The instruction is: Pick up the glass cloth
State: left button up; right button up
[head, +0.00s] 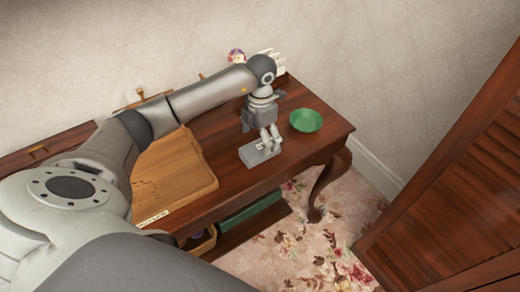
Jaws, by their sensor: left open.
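A small grey, folded-looking flat piece (256,154), which may be the glass cloth, lies on the dark wooden table near its front edge. My left gripper (269,138) points down right over its right part, with the fingers apart. I cannot tell whether the fingertips touch it. The fingers hide part of its top. My right gripper is not in view.
A green bowl (306,121) stands just right of my left gripper on the table (329,136). A wooden tray (182,172) lies to the left. A small colourful item (236,55) stands at the back, partly behind my arm. A louvred wooden door (465,200) is at the right.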

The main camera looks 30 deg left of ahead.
aim_at(260, 151)
pick_arm(q)
jog(key=shift+w+f+p, duration=0.2)
jog(key=shift+f, duration=0.75)
jog(key=shift+w+f+p, duration=0.2)
jog(key=shift+f+p, duration=0.05)
jog(key=shift+f, duration=0.7)
jog(key=shift+w+f+p, duration=0.2)
jog(key=shift+f, duration=0.75)
jog(key=c, duration=1.1)
